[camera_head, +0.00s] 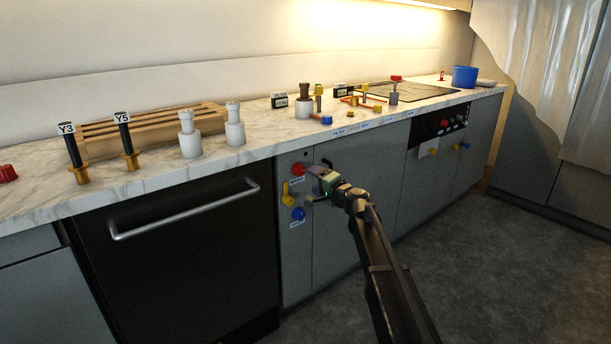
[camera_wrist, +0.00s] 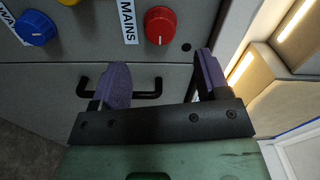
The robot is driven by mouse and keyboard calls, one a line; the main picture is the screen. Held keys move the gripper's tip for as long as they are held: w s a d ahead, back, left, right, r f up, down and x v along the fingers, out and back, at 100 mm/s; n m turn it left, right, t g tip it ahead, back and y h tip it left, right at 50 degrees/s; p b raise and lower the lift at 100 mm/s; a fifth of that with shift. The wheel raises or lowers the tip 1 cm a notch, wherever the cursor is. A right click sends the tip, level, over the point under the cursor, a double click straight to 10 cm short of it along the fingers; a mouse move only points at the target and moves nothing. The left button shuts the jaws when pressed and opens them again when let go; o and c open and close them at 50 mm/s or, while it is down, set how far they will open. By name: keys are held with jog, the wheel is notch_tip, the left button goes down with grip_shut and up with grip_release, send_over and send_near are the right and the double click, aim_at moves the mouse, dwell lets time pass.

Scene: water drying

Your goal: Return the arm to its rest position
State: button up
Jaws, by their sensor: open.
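My gripper (camera_head: 317,182) is in front of the grey cabinet (camera_head: 345,245), below the counter edge and just right of a panel of knobs. In the wrist view my gripper (camera_wrist: 160,76) shows two purple-padded fingers set well apart, with nothing between them. The red knob (camera_wrist: 160,25) beside the MAINS label (camera_wrist: 129,20) lies beyond the fingertips; the blue knob (camera_wrist: 35,27) is farther left. My arm reaches up from the lower right in the head view. A black cabinet handle (camera_wrist: 149,95) shows behind the fingers; I cannot tell the exact gap to it.
The marble counter (camera_head: 120,190) carries valves, white cylinders (camera_head: 190,143), a wooden rack (camera_head: 150,125) and a blue bucket (camera_head: 465,77). A yellow knob (camera_head: 287,195) is near my gripper. A dark oven-like door (camera_head: 190,265) stands left. The floor (camera_head: 480,270) at right is clear.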

jog(key=v, duration=0.2)
jog(key=shift+s+d, duration=0.25)
jog(key=shift+s, duration=0.1)
